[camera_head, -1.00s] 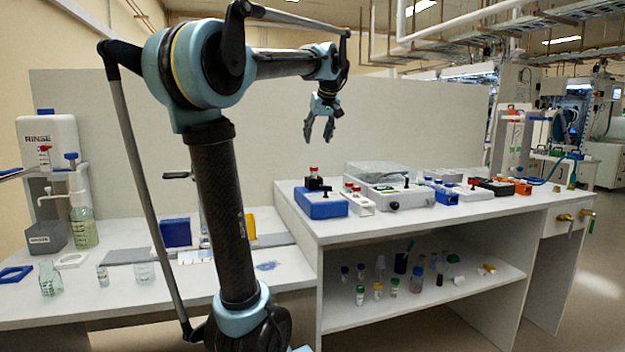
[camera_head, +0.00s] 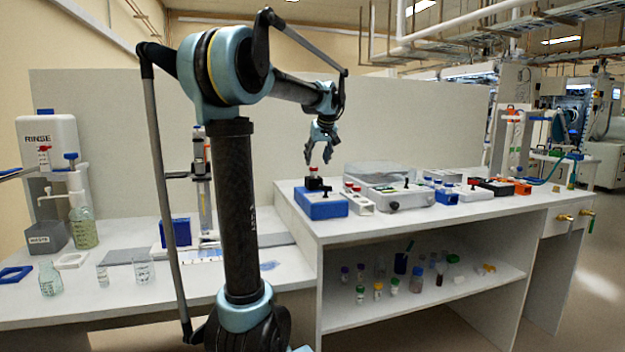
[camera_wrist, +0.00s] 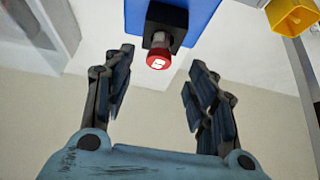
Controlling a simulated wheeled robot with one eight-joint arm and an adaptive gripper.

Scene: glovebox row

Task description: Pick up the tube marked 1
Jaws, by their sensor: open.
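A tube with a red cap (camera_head: 315,171) stands in a black holder on a blue device (camera_head: 321,204) on the right-hand bench. In the wrist view its red cap (camera_wrist: 159,58) bears a white label whose mark I cannot read for sure. My gripper (camera_head: 318,157) is open and empty, fingers pointing down, just above this tube. In the wrist view the cap lies between the fingertip lines, near the upper middle, and no finger touches it. More red-capped tubes (camera_head: 352,187) stand in a white rack (camera_head: 359,205) to the right; their marks are too small to read.
A grey-white instrument (camera_head: 400,194) stands right of the rack, with blue, black and orange items beyond it. A yellow holder (camera_wrist: 293,14) shows at the wrist view's upper right. A panel (camera_head: 420,120) stands behind the bench. The lower shelf (camera_head: 420,300) holds several small bottles.

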